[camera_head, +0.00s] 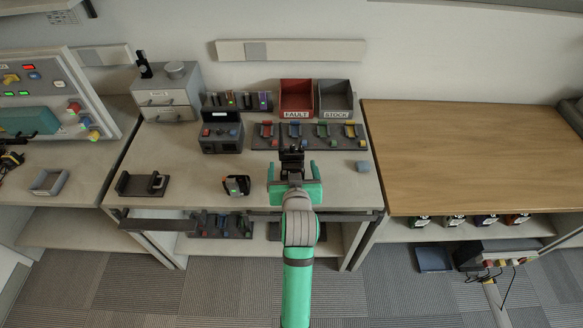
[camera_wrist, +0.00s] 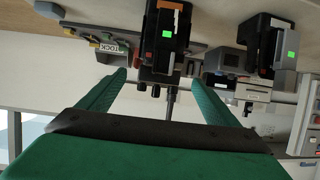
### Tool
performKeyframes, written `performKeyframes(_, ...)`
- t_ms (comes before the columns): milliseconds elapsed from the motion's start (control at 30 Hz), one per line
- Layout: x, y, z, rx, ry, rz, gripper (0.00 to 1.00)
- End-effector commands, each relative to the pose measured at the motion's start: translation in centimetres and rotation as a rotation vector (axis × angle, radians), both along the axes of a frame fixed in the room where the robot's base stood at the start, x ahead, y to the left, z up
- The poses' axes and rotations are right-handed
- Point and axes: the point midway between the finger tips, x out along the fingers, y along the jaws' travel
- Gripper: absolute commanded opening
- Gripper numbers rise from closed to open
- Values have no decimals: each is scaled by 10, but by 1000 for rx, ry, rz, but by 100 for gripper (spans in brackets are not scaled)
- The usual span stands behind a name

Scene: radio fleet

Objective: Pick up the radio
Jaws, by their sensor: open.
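A black radio (camera_head: 291,160) stands on the workbench (camera_head: 330,190) just in front of my gripper (camera_head: 293,171). In the wrist view the picture is upside down; this radio (camera_wrist: 160,52) shows a green screen and an orange patch. It appears between and slightly beyond the fingertips (camera_wrist: 158,84), with space on both sides. My gripper is open and holds nothing. A second, similar radio (camera_head: 237,185) stands to the left on the bench, also seen in the wrist view (camera_wrist: 264,45). My gripper hides the near lower part of the first radio in the head view.
Behind are a rack of coloured holders (camera_head: 310,143), a red FAULT bin (camera_head: 296,84) and a grey STOCK bin (camera_head: 335,86). A dark test box (camera_head: 221,146) stands at the back left. A small grey-blue block (camera_head: 363,167) lies right. The wooden table (camera_head: 460,150) is clear.

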Motion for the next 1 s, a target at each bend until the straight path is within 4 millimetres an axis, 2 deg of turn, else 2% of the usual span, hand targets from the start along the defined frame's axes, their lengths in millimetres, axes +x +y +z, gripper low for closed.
performKeyframes(233, 16, 1, -6, 0, 0, 0, 84)
performKeyframes(500, 50, 3, -18, 0, 0, 0, 84)
performKeyframes(833, 57, 3, -21, -1, -1, 0, 84)
performKeyframes(867, 57, 3, -21, -1, -1, 0, 82)
performKeyframes(1000, 57, 3, -21, -1, -1, 0, 48)
